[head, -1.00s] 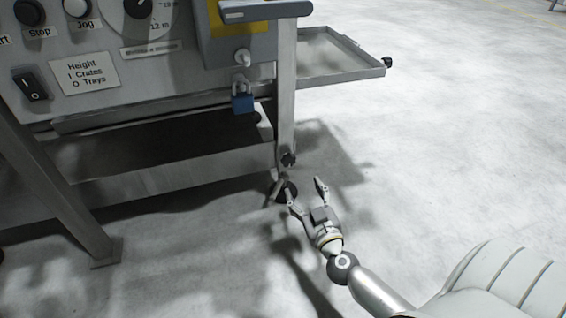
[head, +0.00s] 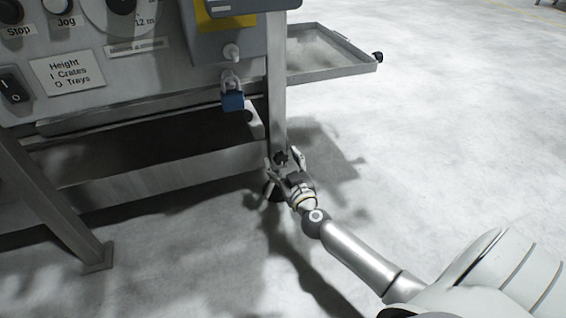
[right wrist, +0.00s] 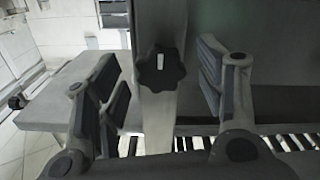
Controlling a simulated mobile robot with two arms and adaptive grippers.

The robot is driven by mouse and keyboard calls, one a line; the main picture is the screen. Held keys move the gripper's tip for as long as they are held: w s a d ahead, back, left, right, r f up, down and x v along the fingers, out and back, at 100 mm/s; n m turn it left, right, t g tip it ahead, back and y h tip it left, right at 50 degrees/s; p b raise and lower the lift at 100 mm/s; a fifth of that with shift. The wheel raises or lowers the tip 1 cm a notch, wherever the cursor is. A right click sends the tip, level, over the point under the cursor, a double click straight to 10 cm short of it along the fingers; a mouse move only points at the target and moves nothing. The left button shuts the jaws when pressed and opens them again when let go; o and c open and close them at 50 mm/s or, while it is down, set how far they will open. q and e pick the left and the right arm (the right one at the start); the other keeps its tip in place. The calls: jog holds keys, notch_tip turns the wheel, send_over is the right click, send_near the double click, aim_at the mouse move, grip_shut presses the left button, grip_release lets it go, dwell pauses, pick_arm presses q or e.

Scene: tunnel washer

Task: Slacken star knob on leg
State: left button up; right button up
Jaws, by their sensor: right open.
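The star knob (head: 281,158) is small and dark and sits low on the washer's metal leg (head: 277,110). In the right wrist view the black star knob (right wrist: 160,69) has a white mark on its face and stands out in front of the leg. My right gripper (head: 283,160) is at the knob in the head view. In the right wrist view its fingers (right wrist: 160,82) are spread on either side of the knob, with a visible gap on each side. My left gripper is in neither view.
A blue padlock (head: 232,97) hangs from the control panel (head: 110,85) above. A shallow metal tray (head: 335,72) juts out to the right of the leg. A second leg (head: 55,205) stands at the left. The floor (head: 450,130) to the right is clear.

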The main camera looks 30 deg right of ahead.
jog(key=shift+w, duration=0.2)
jog(key=c, duration=1)
